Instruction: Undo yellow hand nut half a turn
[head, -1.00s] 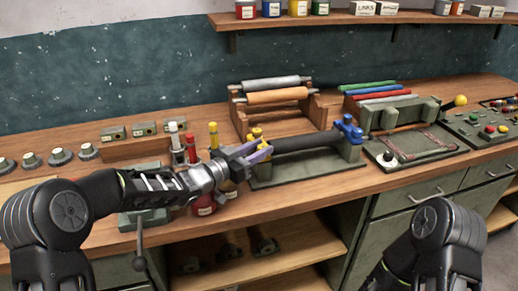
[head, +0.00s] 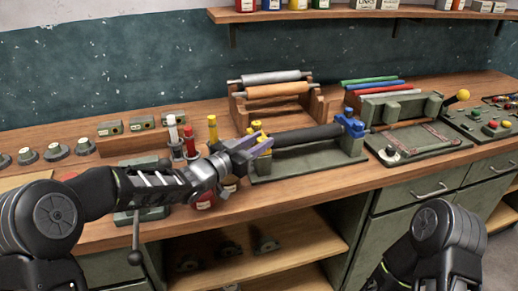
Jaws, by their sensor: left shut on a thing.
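The yellow hand nut (head: 264,148) sits at the left end of a black roller (head: 308,135) in a green stand (head: 300,163). My left gripper (head: 254,143), with purple fingers, comes in from the left and is shut on the yellow nut, which is partly hidden by the fingers. A blue hand nut (head: 351,126) is at the roller's right end. My right arm shows at the lower right, but its gripper is not in view.
Red, white and yellow-topped bottles (head: 190,145) stand close by my left wrist. A wooden rack (head: 278,100) with grey and orange rolls is behind the stand. A green press with a tray (head: 415,140) is to the right.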

